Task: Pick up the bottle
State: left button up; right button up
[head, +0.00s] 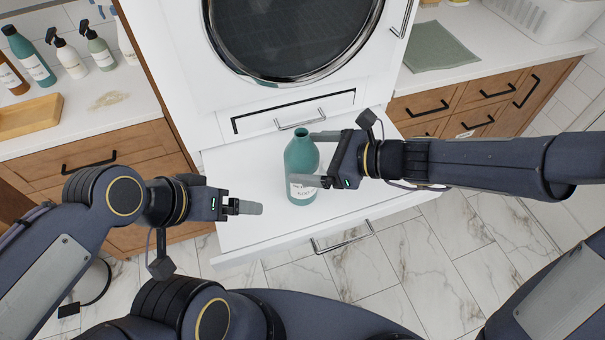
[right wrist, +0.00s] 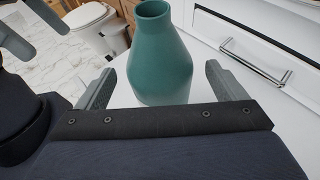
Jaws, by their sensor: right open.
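The bottle (head: 301,158) is teal with a white label and an open neck. It stands upright on the white pull-out shelf (head: 240,185) below the round appliance door. My right gripper (head: 318,158) reaches in from the right, with its open fingers on either side of the bottle. In the right wrist view the bottle (right wrist: 160,55) stands between the two fingertips (right wrist: 158,85), with a visible gap at each. The bottle's lower part is hidden behind the gripper body there. My left gripper (head: 245,207) is over the shelf's left front, apart from the bottle; its finger opening is unclear.
A white appliance (head: 180,60) rises behind the shelf. The left counter holds several bottles (head: 70,58) and a wooden tray (head: 28,116). The right counter has a green cloth (head: 438,47) and a white basket (head: 550,15). The shelf around the bottle is bare.

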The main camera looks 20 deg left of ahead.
jog(key=shift+x, duration=1.15)
jog(key=shift+r, duration=0.1)
jog(key=c, duration=1.9)
